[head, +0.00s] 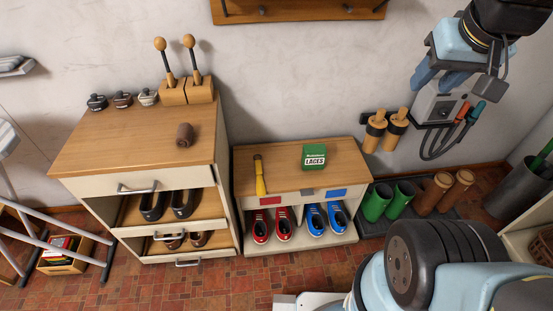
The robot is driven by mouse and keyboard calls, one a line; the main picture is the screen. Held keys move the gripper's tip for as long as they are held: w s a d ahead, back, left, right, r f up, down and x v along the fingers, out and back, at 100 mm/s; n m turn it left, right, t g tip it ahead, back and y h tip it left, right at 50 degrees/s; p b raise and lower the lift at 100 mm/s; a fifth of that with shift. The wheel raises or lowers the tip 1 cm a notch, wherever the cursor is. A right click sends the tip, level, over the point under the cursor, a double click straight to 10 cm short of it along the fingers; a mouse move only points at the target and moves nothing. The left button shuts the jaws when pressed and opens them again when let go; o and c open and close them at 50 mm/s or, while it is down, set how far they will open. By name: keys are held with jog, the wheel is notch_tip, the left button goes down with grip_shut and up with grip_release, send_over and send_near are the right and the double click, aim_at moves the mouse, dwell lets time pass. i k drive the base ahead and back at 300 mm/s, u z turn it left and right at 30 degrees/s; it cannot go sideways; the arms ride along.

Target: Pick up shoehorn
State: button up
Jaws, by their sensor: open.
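A slim yellow piece with a dark upper end, which looks like the shoehorn (260,176), lies on the left part of the low wooden bench top (290,177). It is in full view, its length running roughly front to back. My gripper (456,82) is at the upper right, in front of the wall, well to the right of and above the bench. Its blue fingers are apart and nothing shows between them. It is far from the shoehorn and touches nothing that I can see.
A green laces box (315,156) sits right of the shoehorn. Red shoes (272,225) and blue shoes (326,219) stand below. A taller cabinet (110,145) is at left. Boots (414,195) stand right of the bench. A grey wall unit with hoses (437,105) is near my gripper.

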aim_at(260, 188)
jog(key=u, duration=0.45)
jog(key=i, duration=0.15)
jog(key=z, duration=2.65)
jog(key=k, duration=2.3)
jog(key=u, duration=0.95)
jog(key=i, duration=1)
jog(key=z, duration=0.05)
